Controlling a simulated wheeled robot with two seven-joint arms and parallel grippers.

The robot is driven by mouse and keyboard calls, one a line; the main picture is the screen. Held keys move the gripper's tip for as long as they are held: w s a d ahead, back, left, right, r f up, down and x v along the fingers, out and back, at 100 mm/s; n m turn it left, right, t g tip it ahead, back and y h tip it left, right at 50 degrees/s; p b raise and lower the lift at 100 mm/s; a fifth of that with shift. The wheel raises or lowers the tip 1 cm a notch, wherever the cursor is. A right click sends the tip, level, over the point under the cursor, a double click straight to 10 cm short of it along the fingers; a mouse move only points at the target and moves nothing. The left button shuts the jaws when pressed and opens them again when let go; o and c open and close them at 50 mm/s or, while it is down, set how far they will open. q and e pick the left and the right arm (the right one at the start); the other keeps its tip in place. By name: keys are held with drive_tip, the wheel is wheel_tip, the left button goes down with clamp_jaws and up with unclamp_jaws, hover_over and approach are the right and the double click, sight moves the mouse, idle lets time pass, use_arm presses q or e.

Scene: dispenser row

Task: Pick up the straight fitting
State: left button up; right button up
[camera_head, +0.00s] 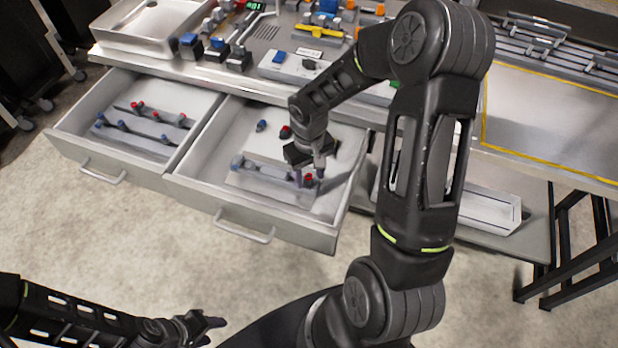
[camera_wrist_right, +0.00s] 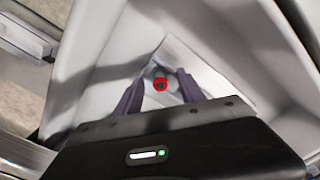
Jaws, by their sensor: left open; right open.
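A small dark fitting with a red ring (camera_wrist_right: 160,84) stands between the open fingers of my right gripper (camera_wrist_right: 158,92) in the right wrist view; I cannot tell whether the fingers touch it. In the head view its red part (camera_head: 308,178) shows at the right end of a grey holder (camera_head: 268,184) in the right open drawer (camera_head: 190,188). My right gripper (camera_head: 309,174) points down over it and partly hides it. I cannot tell from its shape whether this fitting is straight. My left gripper (camera_head: 208,325) is open and empty over the floor at the lower left.
A blue fitting (camera_head: 261,125) and a red fitting (camera_head: 285,132) lie further back in the same drawer. The left open drawer (camera_head: 75,150) holds several red and blue fittings. The drawer walls surround my right gripper. The crowded worktop (camera_head: 190,65) is behind.

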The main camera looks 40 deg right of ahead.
drive_tip(key=shift+f, duration=0.2)
drive_tip(key=shift+c, duration=0.3)
clamp_jaws()
idle(0.4)
